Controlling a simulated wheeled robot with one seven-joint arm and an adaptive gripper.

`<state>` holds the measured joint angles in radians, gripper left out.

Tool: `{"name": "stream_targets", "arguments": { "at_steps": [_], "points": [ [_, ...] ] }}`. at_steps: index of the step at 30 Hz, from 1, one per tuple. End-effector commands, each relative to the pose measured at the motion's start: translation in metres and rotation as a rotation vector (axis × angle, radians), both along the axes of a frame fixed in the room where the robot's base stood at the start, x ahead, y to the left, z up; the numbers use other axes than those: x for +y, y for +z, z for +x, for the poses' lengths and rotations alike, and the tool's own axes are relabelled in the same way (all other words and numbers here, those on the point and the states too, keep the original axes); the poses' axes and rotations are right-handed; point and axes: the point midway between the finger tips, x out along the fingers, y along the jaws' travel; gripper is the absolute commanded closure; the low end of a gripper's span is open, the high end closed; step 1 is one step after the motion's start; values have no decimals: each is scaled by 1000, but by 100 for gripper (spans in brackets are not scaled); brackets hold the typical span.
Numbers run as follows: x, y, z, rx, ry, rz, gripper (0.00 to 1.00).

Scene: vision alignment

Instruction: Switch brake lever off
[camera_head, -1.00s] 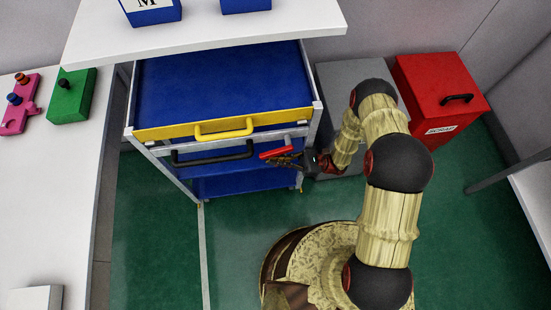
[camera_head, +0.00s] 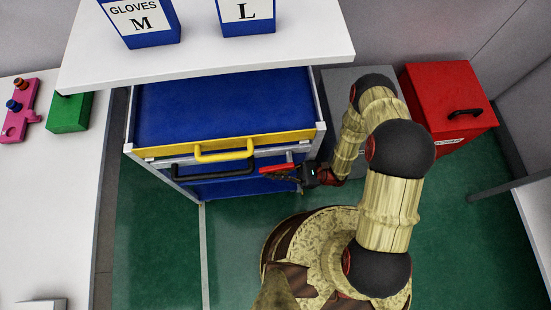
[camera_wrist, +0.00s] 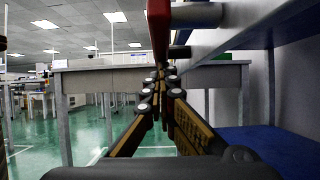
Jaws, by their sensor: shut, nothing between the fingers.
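The red lever (camera_head: 276,169) sits at the front right of a metal cart with blue shelves (camera_head: 225,105), below its yellow front edge. In the head view it points left, nearly level. My gripper (camera_head: 268,178) is just below and in front of the lever, with its fingers pointing left. In the wrist view, my gripper's fingers (camera_wrist: 160,76) are together with nothing between them. The red lever (camera_wrist: 158,24) shows above the fingertips there. I cannot tell whether the fingers touch it.
The cart has a yellow handle (camera_head: 224,152) and a black handle (camera_head: 212,168). A white table with glove boxes (camera_head: 140,20) overhangs its back. A grey box and a red bin (camera_head: 440,95) stand right. A white table (camera_head: 50,200) stands left. Green floor is clear in front.

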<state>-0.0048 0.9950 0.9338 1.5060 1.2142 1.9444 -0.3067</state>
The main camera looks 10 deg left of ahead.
Motion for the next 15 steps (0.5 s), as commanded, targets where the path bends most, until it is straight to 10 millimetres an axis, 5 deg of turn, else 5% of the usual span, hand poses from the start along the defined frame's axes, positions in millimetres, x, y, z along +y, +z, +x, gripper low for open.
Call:
{"name": "stream_targets", "arguments": {
  "at_steps": [10, 15],
  "points": [
    [-16, -46, -3, 2, 2, 0, 100],
    [-44, -59, 5, 0, -1, 0, 100]
  ]
}}
